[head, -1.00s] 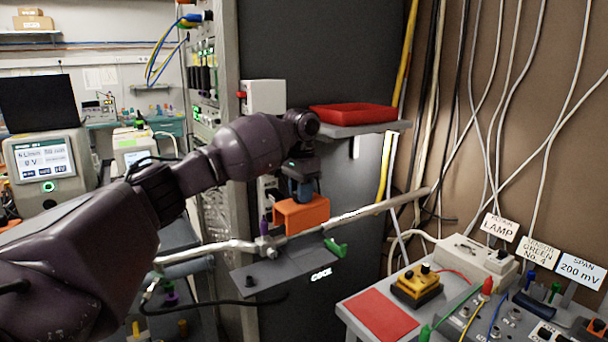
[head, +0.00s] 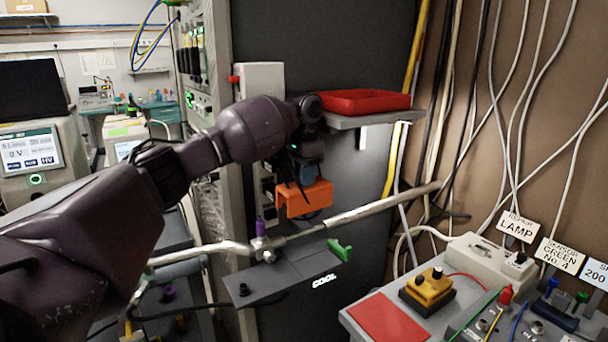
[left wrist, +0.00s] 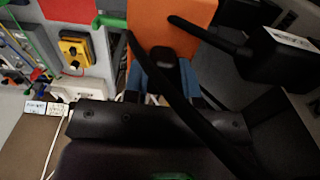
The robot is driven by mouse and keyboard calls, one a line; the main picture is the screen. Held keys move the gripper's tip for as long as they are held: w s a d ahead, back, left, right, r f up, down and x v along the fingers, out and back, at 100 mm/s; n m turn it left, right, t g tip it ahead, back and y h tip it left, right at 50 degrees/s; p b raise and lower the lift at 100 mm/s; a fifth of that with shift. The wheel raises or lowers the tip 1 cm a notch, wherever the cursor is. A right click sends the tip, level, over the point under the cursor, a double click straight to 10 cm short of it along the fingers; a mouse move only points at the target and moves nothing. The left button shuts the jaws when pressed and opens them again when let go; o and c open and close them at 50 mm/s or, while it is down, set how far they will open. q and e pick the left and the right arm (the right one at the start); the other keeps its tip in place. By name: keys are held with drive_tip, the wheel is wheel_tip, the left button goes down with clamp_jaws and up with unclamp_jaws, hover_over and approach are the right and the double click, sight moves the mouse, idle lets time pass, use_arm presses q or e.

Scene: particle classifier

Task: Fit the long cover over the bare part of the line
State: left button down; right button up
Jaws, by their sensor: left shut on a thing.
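My left gripper (head: 304,178) is shut on an orange channel-shaped cover (head: 304,200), its open side down. In the head view the cover hangs above the pale line (head: 385,202), apart from it and slightly tilted. The thin bare part of the line (head: 298,236) shows below the cover, between a metal clamp (head: 262,249) and the thicker pale sleeve at the right. In the left wrist view the orange cover (left wrist: 172,22) lies ahead of the blue fingers, partly behind a black cable. My right gripper is not in view.
A grey plate (head: 280,276) with a green clip (head: 340,250) lies below the line. A red tray (head: 365,102) on a shelf is close right of my wrist. A bench with a red mat (head: 387,318) and a yellow box (head: 428,288) stands at the lower right.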

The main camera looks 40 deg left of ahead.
sight(303, 212)
use_arm(q)
drive_tip(key=shift+r+p, duration=0.2)
drive_tip(key=shift+p, duration=0.15)
drive_tip(key=shift+s+f, duration=0.1)
drive_tip(key=shift+f, duration=1.1)
drive_tip(key=shift+f+p, duration=0.3)
drive_tip(key=shift+f, duration=3.95)
